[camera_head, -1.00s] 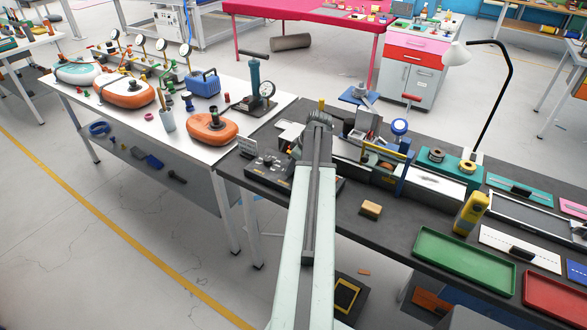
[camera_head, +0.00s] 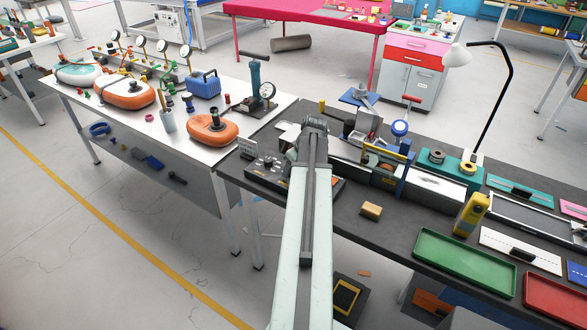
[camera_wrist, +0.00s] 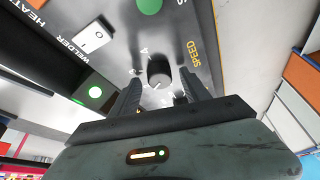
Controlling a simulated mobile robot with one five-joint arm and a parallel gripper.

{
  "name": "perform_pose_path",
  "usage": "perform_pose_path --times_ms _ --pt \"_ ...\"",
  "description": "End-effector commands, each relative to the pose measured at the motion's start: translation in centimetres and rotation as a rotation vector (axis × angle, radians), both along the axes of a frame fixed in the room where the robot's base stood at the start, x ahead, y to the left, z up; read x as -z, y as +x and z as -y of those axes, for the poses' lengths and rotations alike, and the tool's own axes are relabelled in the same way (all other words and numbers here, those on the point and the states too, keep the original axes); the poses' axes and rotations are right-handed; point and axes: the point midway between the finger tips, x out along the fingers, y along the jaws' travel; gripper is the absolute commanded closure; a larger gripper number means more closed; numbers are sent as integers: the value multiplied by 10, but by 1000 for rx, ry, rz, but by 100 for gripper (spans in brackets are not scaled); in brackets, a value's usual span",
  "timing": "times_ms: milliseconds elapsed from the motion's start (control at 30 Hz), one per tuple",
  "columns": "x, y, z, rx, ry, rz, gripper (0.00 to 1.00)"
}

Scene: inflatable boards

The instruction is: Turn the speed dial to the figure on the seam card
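The speed dial (camera_wrist: 159,73) is a dark round knob on a grey control panel (camera_wrist: 115,58), beside the yellow word SPEED. A 4 shows near it; its other marks are too small or hidden to read surely, as is its setting. My gripper (camera_wrist: 161,88) is open, with one finger on each side of the dial and gaps between. I cannot tell whether either finger touches it. In the head view the panel (camera_head: 262,172) is on the dark bench, partly hidden by my arm.
Right of my arm on the bench are a tan block (camera_head: 371,210), a yellow device (camera_head: 470,213) and a green tray (camera_head: 463,262).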

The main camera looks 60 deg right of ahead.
Motion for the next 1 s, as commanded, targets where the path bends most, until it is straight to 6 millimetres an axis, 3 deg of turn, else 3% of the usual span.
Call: perform_pose_path --times_ms 333,767,1000 --pt "-7 -2 -1 -1 0 0 46" --pt "-73 -27 -8 0 0 -1 46" --pt "-72 -29 -8 -1 0 0 46"
